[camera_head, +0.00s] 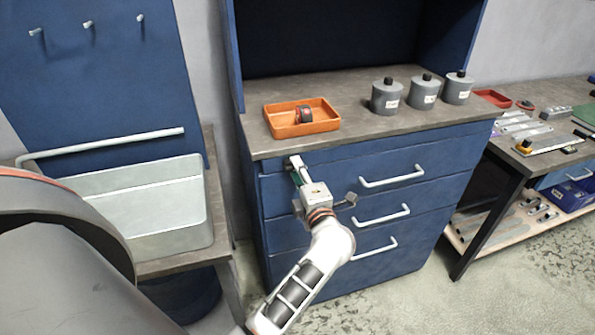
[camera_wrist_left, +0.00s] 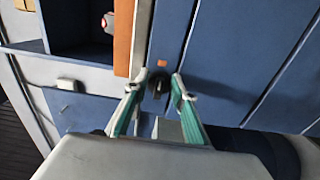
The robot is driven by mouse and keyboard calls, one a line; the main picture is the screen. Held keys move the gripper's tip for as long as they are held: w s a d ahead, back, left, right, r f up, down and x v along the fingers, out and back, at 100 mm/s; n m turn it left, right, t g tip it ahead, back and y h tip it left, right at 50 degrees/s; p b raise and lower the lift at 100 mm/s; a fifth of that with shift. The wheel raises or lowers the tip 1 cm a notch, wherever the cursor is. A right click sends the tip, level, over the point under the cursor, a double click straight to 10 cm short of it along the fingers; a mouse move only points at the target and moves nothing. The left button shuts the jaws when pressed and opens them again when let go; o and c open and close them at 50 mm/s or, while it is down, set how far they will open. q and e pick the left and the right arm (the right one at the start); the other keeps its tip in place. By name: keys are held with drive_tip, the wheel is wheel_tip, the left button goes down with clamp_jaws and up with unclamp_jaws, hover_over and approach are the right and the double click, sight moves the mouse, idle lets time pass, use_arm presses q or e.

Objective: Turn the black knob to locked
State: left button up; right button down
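The black knob (camera_wrist_left: 158,86) shows in the left wrist view on the blue cabinet front (camera_wrist_left: 205,62), with a small orange mark above it. My left gripper (camera_wrist_left: 160,79) is open, its two green-sided fingers on either side of the knob. Whether the fingertips touch it or how far they reach past it, I cannot tell. In the head view my left gripper (camera_head: 296,170) is at the upper left of the blue drawer cabinet (camera_head: 330,178), and the knob cannot be made out there. My right gripper is not in view.
Drawer handles (camera_head: 392,176) stick out to the right of my left gripper. An orange tray (camera_head: 282,131) and several grey canisters (camera_head: 386,98) stand on the worktop above. A light metal bin (camera_head: 135,235) is at the left. A bench with parts stands at the right.

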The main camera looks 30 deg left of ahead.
use_arm(q)
drive_tip(key=o, duration=0.3)
drive_tip(key=shift+o, duration=0.2)
